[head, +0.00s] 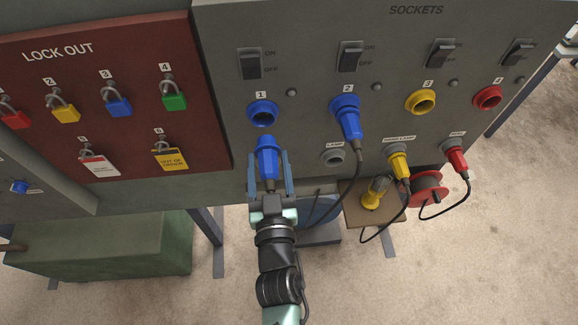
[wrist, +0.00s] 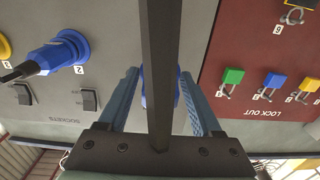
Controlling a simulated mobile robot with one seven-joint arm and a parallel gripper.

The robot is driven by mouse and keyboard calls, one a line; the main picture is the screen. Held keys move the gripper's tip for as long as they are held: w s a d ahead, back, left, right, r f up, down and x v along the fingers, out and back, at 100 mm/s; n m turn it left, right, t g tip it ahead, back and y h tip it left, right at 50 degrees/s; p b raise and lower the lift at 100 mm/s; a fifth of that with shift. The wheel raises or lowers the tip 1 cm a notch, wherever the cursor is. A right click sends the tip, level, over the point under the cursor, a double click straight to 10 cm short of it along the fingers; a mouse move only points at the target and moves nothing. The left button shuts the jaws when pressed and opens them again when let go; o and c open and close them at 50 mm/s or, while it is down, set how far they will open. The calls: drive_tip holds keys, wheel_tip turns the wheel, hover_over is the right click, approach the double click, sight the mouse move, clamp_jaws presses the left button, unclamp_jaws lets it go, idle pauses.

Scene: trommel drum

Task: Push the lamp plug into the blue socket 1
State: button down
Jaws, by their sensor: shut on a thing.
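The blue lamp plug (head: 267,155) is held upright in my gripper (head: 268,172), its blue end pointing up toward the panel. My gripper is shut on it, one finger on each side. Blue socket 1 (head: 262,112) is a round blue ring with an open, empty mouth, just above the plug's tip. A small gap shows between them in the head view; the depth between them is hard to tell. In the wrist view a dark bar covers the middle, and blue shows on both sides of it between the fingers; I cannot tell plug from socket there.
Blue socket 2 (head: 345,103) holds another blue plug (head: 350,124) with a black cable hanging to the right of my arm. Yellow socket 3 (head: 420,101) and red socket 4 (head: 487,97) are empty. The grey LAMP outlet (head: 333,158) is empty. A red lock-out board (head: 130,140) stands left.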

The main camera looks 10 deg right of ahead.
sight(265, 137)
drive_tip(key=shift+a+r, duration=0.25)
drive_tip(key=shift+r, duration=0.15)
drive_tip(key=shift+d, duration=0.2)
drive_tip(key=shift+w, duration=0.1)
drive_tip(key=shift+w, duration=2.85)
drive_tip(key=shift+w, duration=0.45)
unclamp_jaws()
drive_tip(key=shift+f, duration=0.15)
drive_tip(key=shift+s, duration=0.1)
